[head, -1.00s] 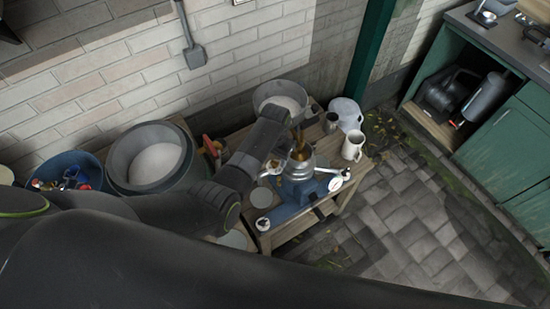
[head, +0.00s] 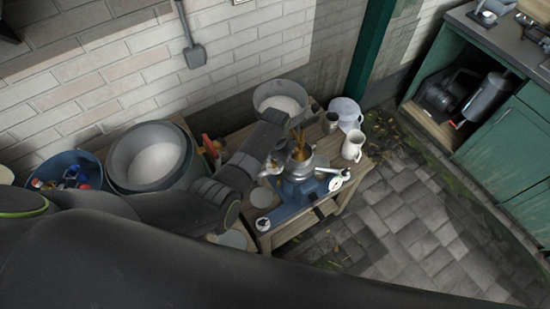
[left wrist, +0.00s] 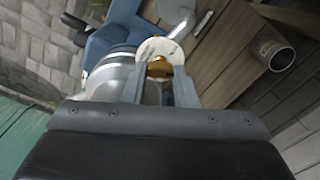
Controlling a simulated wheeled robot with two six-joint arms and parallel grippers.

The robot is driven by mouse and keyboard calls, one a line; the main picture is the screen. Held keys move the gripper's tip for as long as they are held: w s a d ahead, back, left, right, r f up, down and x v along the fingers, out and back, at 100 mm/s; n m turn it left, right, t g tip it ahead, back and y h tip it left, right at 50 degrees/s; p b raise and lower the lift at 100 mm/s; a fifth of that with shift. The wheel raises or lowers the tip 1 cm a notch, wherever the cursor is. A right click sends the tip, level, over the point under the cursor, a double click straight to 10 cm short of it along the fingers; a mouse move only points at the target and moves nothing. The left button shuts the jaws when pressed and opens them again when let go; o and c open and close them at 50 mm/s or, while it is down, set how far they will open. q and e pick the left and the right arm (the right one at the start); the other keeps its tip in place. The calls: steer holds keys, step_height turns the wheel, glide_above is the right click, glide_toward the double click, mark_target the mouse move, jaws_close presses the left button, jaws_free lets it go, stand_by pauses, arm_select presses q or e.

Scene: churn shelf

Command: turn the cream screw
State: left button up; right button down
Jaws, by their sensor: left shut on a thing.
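A cream separator with a blue base (head: 290,207) and a round silvery metal body (head: 299,167) stands on a low wooden bench. The brass cream screw (left wrist: 160,68) shows in the left wrist view in front of a pale round disc (left wrist: 160,50). My left gripper (left wrist: 158,84) has one finger on each side of the screw and is shut on it. In the head view my left gripper (head: 297,143) reaches the top of the separator from the left, and my arm hides part of the machine. My right gripper is not in view.
A large grey tub (head: 150,155) and a blue tub (head: 68,172) stand left. Paving right of the bench is clear.

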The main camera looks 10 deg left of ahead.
mark_target(275, 162)
arm_select(q)
steer(key=shift+r+n+p, duration=0.1)
steer(key=shift+n+p, duration=0.35)
steer(key=shift+n, duration=2.15)
steer(key=o, duration=1)
steer(key=shift+r, duration=0.5)
step_height(275, 162, up, 16)
steer(key=shift+r+b, duration=0.15)
steer(key=shift+b, duration=0.8)
